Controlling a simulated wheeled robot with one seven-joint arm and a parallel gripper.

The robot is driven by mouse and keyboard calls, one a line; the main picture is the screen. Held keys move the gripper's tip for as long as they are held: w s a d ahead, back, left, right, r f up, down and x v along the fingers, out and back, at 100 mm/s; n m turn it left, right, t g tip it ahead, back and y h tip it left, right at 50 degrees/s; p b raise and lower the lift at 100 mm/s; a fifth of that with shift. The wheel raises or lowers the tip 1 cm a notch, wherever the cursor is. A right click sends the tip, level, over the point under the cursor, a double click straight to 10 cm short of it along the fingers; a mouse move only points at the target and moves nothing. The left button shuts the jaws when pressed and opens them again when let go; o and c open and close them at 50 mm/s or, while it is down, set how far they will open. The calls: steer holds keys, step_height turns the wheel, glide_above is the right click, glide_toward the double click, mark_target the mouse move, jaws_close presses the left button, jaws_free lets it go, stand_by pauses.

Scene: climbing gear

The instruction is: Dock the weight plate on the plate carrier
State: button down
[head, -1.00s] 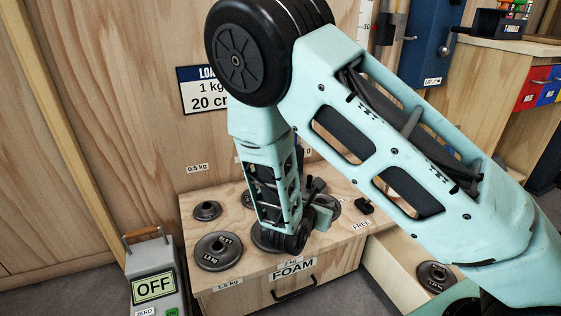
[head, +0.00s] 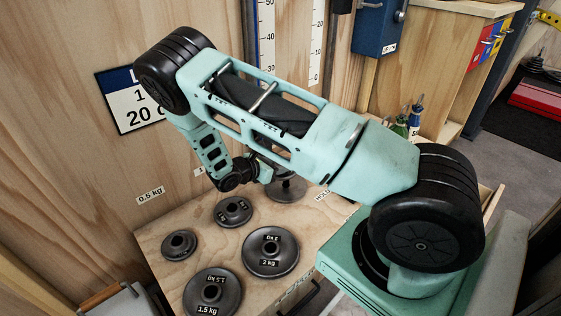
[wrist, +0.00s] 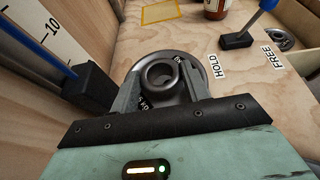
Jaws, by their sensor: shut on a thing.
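My gripper (wrist: 160,95) is shut on the raised hub of a dark grey weight plate (wrist: 207,75), one finger on each side. In the head view, this plate (head: 290,190) is at the back right of the wooden bench, below my gripper (head: 266,175). It is beside the HOLD label (wrist: 217,66). I cannot tell whether it rests on the bench or is just above it. I cannot make out with certainty which part is the plate carrier. A black block (wrist: 90,86) on a blue part stands close to the left finger, in front of the scale.
Several plates stand on the bench: a 2 kg plate (head: 270,262), a 1.5 kg plate (head: 208,300) and smaller ones. A blue handle on a black base (wrist: 236,40) stands beyond the HOLD label. The wooden wall is close on the left. A bottle (wrist: 216,8) stands farther back.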

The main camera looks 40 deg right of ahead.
mark_target(282, 187)
steer(key=shift+s+d+f+m+g, duration=0.15)
steer(key=shift+d+f+m+g, duration=0.45)
steer(key=shift+d, duration=0.4)
step_height(282, 187, down, 6)
steer(key=b, duration=0.5)
steer(key=shift+r, duration=0.25)
steer(key=shift+p, duration=0.5)
steer(key=shift+f+b, duration=0.4)
steer(key=shift+f, duration=0.2)
stand_by(0.7)
steer(key=c, duration=1)
jaws_free()
steer(key=shift+a+f, duration=0.1)
